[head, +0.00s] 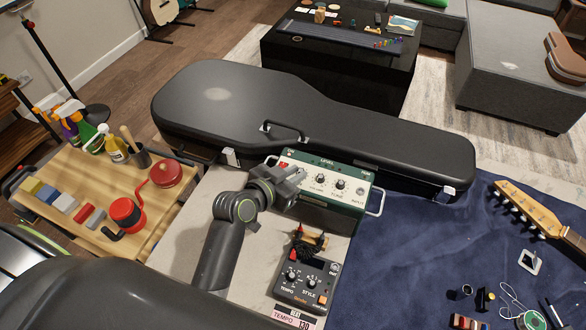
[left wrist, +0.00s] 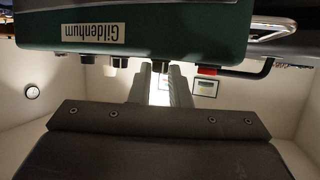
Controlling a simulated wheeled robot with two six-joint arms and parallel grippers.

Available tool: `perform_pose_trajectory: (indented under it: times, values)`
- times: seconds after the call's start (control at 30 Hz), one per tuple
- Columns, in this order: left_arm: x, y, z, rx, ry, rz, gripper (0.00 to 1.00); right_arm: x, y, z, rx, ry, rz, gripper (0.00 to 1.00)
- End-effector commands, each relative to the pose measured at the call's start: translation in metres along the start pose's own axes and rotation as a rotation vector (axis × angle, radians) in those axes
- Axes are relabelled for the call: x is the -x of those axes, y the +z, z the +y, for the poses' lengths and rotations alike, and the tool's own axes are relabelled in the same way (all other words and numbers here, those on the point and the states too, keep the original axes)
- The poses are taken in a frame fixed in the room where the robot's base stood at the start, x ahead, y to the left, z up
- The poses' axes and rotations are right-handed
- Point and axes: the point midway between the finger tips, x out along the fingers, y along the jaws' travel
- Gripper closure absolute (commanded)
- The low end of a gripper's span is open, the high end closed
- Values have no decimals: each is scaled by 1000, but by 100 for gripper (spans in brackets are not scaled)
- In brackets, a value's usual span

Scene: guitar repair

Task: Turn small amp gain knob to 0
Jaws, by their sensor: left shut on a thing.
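The small green amp (head: 325,207) stands in front of the black guitar case. Two dark knobs with white markings, the volume knob (head: 320,179) and the one beside it (head: 340,184), show on its panel. My left gripper (head: 297,178) is at the panel's left part, left of these knobs, and hides what it grips. In the left wrist view the amp (left wrist: 190,35) fills the top with its Gildenhum label. The left gripper's fingers (left wrist: 162,85) reach a knob under its edge, shut on it; the knob itself is mostly hidden. I cannot read its setting. My right gripper is not in view.
A black pedal (head: 306,280) lies on the bench in front of the amp. The large guitar case (head: 225,105) stands close behind. A blue cloth (head: 410,250) with a guitar headstock (head: 528,205) and small parts is at the right. A wooden tray table (head: 75,170) is at left.

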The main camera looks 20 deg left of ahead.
Motion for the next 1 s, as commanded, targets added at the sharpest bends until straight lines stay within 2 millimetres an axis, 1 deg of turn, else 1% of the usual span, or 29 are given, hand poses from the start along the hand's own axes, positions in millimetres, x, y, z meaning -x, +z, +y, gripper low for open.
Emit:
perform_pose_trajectory:
  times: [0.3,0.33,0.47,0.8,0.87,1.0]
  values:
    - [0,1,0,1,-3,-1,100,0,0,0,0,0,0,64]
    - [0,1,0,1,-3,-1,80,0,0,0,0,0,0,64]
    - [0,0,0,1,-3,0,62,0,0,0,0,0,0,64]
    - [2,0,0,0,-3,0,61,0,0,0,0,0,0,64]
    - [6,1,0,0,-4,1,61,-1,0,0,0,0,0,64]
    - [22,2,0,-1,-5,0,61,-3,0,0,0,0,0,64]
